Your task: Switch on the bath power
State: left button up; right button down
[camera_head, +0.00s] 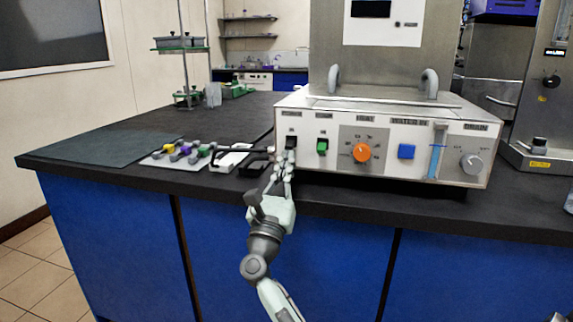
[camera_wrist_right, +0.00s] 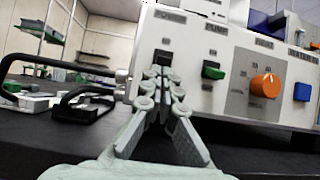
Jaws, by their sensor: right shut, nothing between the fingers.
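The bath's control panel (camera_head: 337,171) is a white box front on the dark bench. Its black power switch (camera_head: 291,142) is at the far left of the panel. It also shows in the right wrist view (camera_wrist_right: 163,56), under a label that reads like POWER. My right gripper (camera_head: 287,155) is shut and empty, with its fingertips at the lower part of the switch. In the right wrist view the fingertips (camera_wrist_right: 159,72) overlap the switch's lower edge; I cannot tell whether they touch it. My left gripper is not in view.
Right of the power switch are a green switch (camera_head: 322,147), an orange knob (camera_head: 361,153), a blue button (camera_head: 406,151) and a grey knob (camera_head: 471,163). Left of the panel lie black-handled items (camera_wrist_right: 84,104) and a tray of coloured clips (camera_head: 178,155). A dark mat (camera_head: 95,147) lies further left.

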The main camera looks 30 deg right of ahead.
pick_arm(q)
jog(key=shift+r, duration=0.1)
pick_arm(e)
jog(key=shift+s+r, duration=0.1)
jog(key=shift+s+a+r+b, duration=0.15)
jog(key=shift+a+r+b, duration=0.05)
jog(key=shift+r+b, duration=0.2)
jog(key=shift+s+a, duration=0.1)
jog(key=shift+a, duration=0.05)
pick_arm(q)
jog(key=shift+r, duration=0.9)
pick_arm(e)
jog(key=v, duration=1.1)
jog(key=shift+a+f, duration=0.25)
jog(key=shift+s, duration=0.1)
